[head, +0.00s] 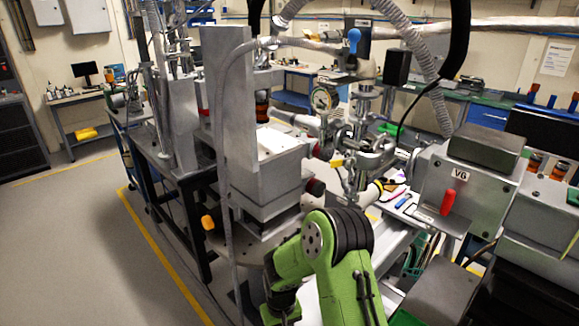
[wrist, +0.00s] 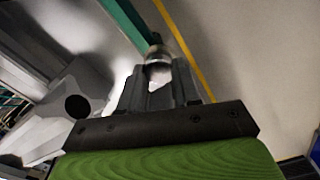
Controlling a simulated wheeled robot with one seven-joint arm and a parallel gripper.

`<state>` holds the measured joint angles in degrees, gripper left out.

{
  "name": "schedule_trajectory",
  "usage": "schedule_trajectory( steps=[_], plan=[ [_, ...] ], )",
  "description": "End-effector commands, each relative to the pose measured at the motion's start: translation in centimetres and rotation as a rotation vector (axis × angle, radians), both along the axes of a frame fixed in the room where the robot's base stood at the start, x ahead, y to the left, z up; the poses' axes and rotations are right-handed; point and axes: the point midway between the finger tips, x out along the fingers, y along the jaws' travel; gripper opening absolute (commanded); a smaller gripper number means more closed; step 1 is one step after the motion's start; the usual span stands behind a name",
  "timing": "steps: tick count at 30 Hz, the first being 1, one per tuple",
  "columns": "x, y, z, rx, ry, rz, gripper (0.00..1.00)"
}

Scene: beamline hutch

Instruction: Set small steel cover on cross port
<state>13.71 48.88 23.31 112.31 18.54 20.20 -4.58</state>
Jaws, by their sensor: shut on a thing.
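In the wrist view my gripper (wrist: 158,67) is shut on a small grey metal piece (wrist: 155,52), which looks like the small steel cover. Its far end shows at the fingertips, and the fingers hide part of it. In the head view my green arm reaches down at the bottom centre, and I cannot make out the fingers or the cover there. A shiny steel cross-shaped assembly of pipes and flanges (head: 367,158) stands on the bench right of centre. I cannot tell which of its openings is the cross port.
A grey block with a dark round hole (wrist: 78,105) is left of my gripper in the wrist view. A tall grey plate and boxed stage (head: 268,170) stand left of the cross. The V6 box with a red handle (head: 448,203) is at right. Open floor (head: 90,240) lies left.

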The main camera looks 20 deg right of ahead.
Motion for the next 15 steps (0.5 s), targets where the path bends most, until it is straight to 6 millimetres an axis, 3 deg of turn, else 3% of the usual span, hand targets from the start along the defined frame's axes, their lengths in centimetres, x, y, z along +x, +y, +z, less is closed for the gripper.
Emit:
schedule_trajectory(
  steps=[10,15],
  plan=[
    [-0.1,-0.3,0.1,0.001,-0.001,-0.011,0.02],
    [-1.9,-3.9,1.9,0.007,-0.007,-0.148,0.02]
  ],
)
